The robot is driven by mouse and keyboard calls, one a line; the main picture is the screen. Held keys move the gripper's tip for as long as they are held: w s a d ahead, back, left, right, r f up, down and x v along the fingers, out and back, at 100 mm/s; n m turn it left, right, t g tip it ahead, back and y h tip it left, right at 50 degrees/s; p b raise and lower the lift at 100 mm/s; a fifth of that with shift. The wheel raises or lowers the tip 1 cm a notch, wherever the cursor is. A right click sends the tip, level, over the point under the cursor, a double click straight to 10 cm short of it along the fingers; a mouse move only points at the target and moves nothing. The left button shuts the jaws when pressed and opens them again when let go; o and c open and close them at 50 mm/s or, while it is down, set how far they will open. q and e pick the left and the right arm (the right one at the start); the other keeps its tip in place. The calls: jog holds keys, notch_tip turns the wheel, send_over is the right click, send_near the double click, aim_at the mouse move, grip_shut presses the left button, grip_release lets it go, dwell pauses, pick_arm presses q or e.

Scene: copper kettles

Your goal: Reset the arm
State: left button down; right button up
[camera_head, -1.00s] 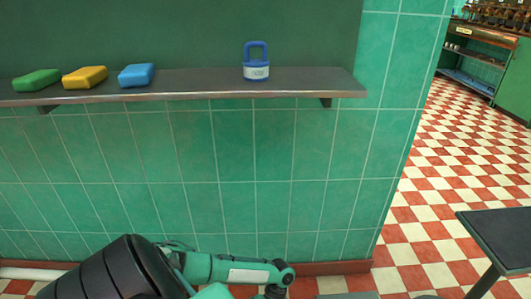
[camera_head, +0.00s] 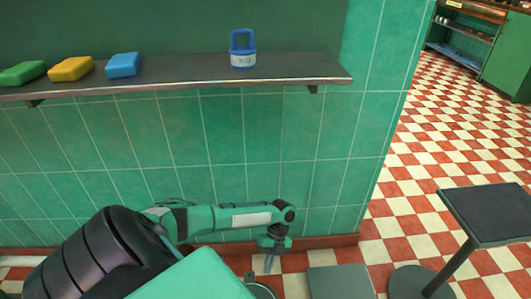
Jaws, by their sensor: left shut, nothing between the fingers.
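My left arm comes in from the lower left, with its black shoulder and teal links low in front of the wall. My left gripper (camera_head: 269,262) hangs at the end of that arm, pointing down over the floor. Its fingers are together and hold nothing. It is well below the wall shelf and touches nothing that I can see. My right gripper is not in view.
A metal wall shelf (camera_head: 180,83) holds a green block (camera_head: 22,73), a yellow block (camera_head: 71,69), a blue block (camera_head: 123,65) and a blue-handled item (camera_head: 243,50). A dark-topped table (camera_head: 490,213) stands at right.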

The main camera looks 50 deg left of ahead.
pick_arm(q)
jog(key=shift+w+a+r, duration=0.1)
jog(key=shift+w+r, duration=0.05)
jog(key=shift+r, duration=0.15)
